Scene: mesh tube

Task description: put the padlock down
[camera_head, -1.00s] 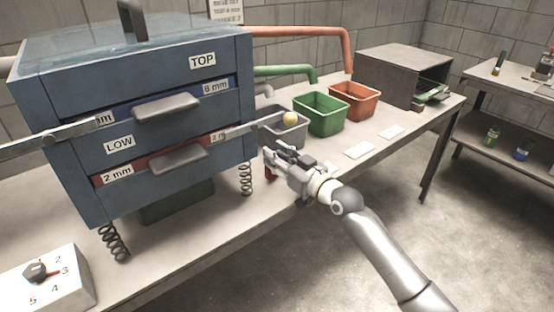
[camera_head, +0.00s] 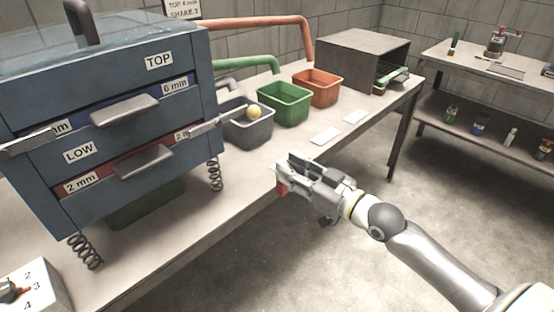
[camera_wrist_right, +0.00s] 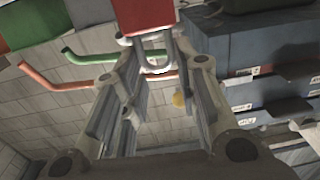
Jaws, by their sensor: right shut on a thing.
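The padlock (camera_head: 281,187) is partly seen as a small red body at the tip of my right gripper (camera_head: 288,170). In the right wrist view the red padlock body (camera_wrist_right: 145,14) shows at the top, with its pale shackle (camera_wrist_right: 158,68) reaching back between the fingers. My right gripper (camera_wrist_right: 153,45) is shut on the padlock and holds it near the table's (camera_head: 190,227) front edge. I cannot tell whether the padlock touches the table. My left gripper is not in view.
A blue drawer machine (camera_head: 110,90) on springs stands at left. A grey bin (camera_head: 248,130), a green bin (camera_head: 284,108) and an orange bin (camera_head: 318,92) line the table. A yellow ball (camera_head: 253,111) ends a lever. White cards (camera_head: 325,136) lie at right. Bare tabletop lies before the bins.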

